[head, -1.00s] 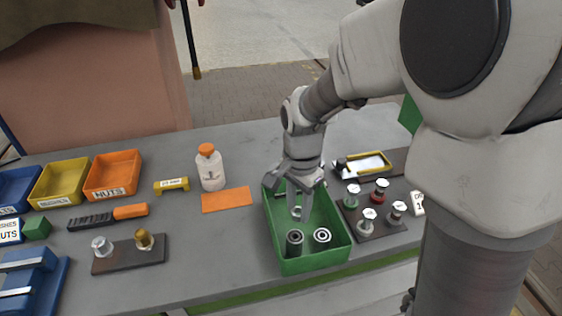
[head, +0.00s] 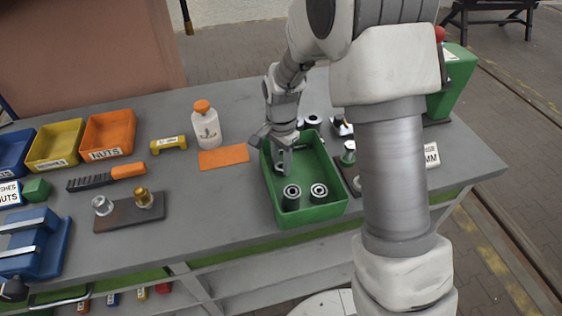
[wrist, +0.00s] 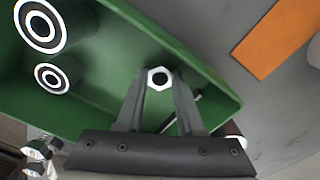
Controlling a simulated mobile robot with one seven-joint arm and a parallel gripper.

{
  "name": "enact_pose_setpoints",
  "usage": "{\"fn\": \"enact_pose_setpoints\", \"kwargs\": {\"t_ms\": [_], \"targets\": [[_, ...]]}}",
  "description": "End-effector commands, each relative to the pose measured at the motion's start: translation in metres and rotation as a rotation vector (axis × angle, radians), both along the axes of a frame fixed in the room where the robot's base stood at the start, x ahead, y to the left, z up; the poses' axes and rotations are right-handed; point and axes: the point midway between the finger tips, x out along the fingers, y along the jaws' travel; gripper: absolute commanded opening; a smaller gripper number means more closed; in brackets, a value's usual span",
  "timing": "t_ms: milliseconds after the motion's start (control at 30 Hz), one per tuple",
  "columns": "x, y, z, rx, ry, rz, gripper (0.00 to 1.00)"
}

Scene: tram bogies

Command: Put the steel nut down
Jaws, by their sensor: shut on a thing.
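The steel nut (wrist: 159,79) is a small bright hexagonal ring with a dark hole, pinched between my fingertips in the wrist view. My gripper (wrist: 159,92) is shut on it. In the head view my gripper (head: 282,168) points down inside the green tray (head: 318,214), near its left wall. The nut is hard to make out there. Whether it touches the tray floor, I cannot tell. Two dark cylinders with pale ringed tops, one (head: 291,195) and another (head: 319,192), stand in the tray's near end, apart from my gripper.
A yellow bin (head: 56,145), an orange bin (head: 109,135) and a bolt block (head: 130,212) are farther left. My arm hides much of the bench right of the tray.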

Motion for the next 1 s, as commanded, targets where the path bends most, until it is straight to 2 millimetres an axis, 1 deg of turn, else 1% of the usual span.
{"fn": "enact_pose_setpoints", "kwargs": {"t_ms": [200, 333, 367, 500, 533, 833, 933, 1000], "targets": [[0.000, 0.000, 0.000, 0.001, -0.002, 0.000, 0.00], [0.000, 0.000, -0.004, 0.001, -0.002, 0.000, 0.00], [0.000, 0.000, -0.004, 0.001, -0.002, 0.000, 0.38], [0.000, 0.000, -0.003, 0.001, -0.002, 0.000, 0.63], [0.000, 0.000, -0.003, 0.001, -0.002, 0.000, 0.66], [0.000, 0.000, -0.002, 0.001, -0.002, 0.000, 0.66], [0.001, 0.000, 0.005, 0.000, -0.004, 0.000, 0.66], [0.001, 0.001, 0.015, 0.001, -0.006, 0.000, 0.66]]}}
